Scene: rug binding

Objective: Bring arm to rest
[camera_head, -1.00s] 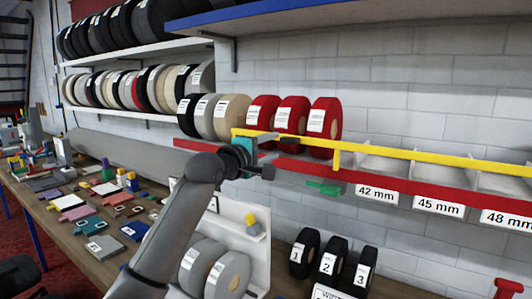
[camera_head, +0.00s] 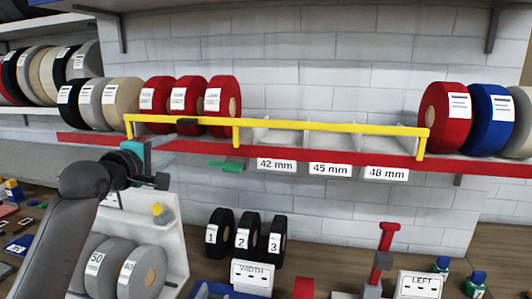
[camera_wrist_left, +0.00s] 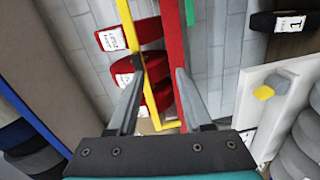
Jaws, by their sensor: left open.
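My left arm rises from the lower left of the head view, and its gripper (camera_head: 148,168) is near the left end of a yellow rail (camera_head: 330,126) in front of the shelf. In the left wrist view the two fingers (camera_wrist_left: 160,75) are spread apart with nothing held between them. The yellow rail, a red strip and red spools show beyond the fingers. I cannot tell whether a finger touches the rail. My right gripper is not in view.
Red spools (camera_head: 222,100) sit behind the rail, above a red-edged shelf (camera_head: 210,148). Black numbered rolls (camera_head: 243,233) and a white rack with grey rolls (camera_head: 148,272) stand below. A red-topped tool (camera_head: 386,240) stands right. The wall between is bare.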

